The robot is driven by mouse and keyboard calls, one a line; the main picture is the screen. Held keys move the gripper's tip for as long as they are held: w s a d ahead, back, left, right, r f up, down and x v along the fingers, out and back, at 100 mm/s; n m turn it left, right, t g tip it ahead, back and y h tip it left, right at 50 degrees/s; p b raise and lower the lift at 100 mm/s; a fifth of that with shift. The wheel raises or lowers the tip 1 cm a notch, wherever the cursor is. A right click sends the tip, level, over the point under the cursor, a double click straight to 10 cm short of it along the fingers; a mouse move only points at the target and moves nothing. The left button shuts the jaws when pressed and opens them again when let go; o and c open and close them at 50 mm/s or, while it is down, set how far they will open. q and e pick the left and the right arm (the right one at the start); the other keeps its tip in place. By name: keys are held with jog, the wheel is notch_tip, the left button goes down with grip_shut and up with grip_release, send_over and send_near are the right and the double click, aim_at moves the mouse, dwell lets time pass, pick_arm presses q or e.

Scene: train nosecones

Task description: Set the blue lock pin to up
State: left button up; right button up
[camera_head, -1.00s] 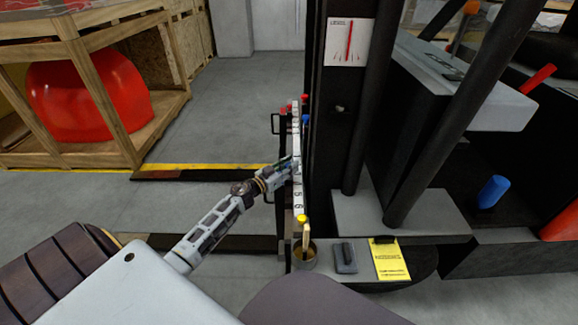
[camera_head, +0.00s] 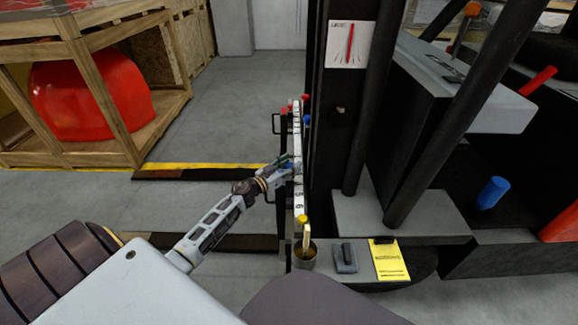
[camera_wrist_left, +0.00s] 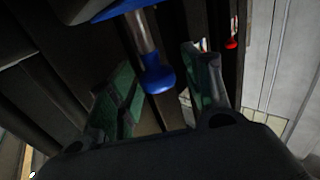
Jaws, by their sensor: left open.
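In the left wrist view a blue pin with a rounded knob (camera_wrist_left: 157,80) on a short metal shaft hangs down from a blue part at the top. The two green fingers of my left gripper (camera_wrist_left: 160,68) stand apart on either side of the knob, with visible gaps; how deep the knob sits between them is hard to tell. In the head view my left gripper (camera_head: 287,164) is beside the numbered white strip (camera_head: 298,180). A small blue knob (camera_head: 306,119) shows farther along the strip; I cannot tell whether it is the same pin. My right gripper is not in view.
Red knobs (camera_head: 290,109) stand at the strip's far end and a yellow knob (camera_head: 302,218) at its near end. Dark posts (camera_head: 373,110) rise to the right.

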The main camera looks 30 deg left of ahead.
pick_arm(q)
jog(key=shift+s, duration=0.1)
jog(key=v, duration=1.1)
jog(key=shift+s+a, duration=0.2)
jog(key=shift+s, duration=0.2)
dwell(0.3)
dwell(0.7)
